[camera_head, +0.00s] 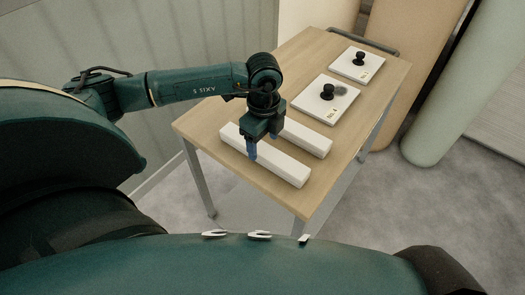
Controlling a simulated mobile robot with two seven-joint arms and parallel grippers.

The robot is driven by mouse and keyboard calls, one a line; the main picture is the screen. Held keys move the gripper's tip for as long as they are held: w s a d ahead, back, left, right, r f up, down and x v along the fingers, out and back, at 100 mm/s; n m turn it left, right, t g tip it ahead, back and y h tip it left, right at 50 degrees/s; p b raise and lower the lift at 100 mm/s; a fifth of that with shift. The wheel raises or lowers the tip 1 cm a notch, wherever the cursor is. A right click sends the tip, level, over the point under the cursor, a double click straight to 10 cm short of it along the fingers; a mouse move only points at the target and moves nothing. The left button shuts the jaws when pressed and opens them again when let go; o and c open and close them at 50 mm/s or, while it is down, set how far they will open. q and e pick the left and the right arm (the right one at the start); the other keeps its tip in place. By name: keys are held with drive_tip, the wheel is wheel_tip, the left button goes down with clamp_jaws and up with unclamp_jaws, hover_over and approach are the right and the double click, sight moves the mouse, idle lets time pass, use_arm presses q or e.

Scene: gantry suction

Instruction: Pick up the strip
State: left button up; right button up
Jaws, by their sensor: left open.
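Two long white strips lie side by side on a wooden table (216,112). The nearer strip (285,168) lies at the front left of the tabletop. The farther strip (312,140) lies just behind it and is partly hidden by my gripper. My left gripper (257,148) points down over the near strip, with blue fingertips around its middle. It is open. I cannot tell whether the fingertips touch the strip. My right gripper is out of view.
Two white plates with black knobs, a nearer one (316,108) and a farther one (362,71), lie at the back of the table. A grey handle (362,40) runs along the far edge. Large tan and pale green rolls (445,95) stand right of the table.

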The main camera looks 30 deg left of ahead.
sight(263, 148)
use_arm(q)
drive_tip(key=f, duration=0.4)
drive_tip(key=shift+a, duration=0.2)
drive_tip(key=shift+c, duration=0.5)
drive_tip(key=shift+w, duration=0.1)
drive_tip(key=c, duration=1.2)
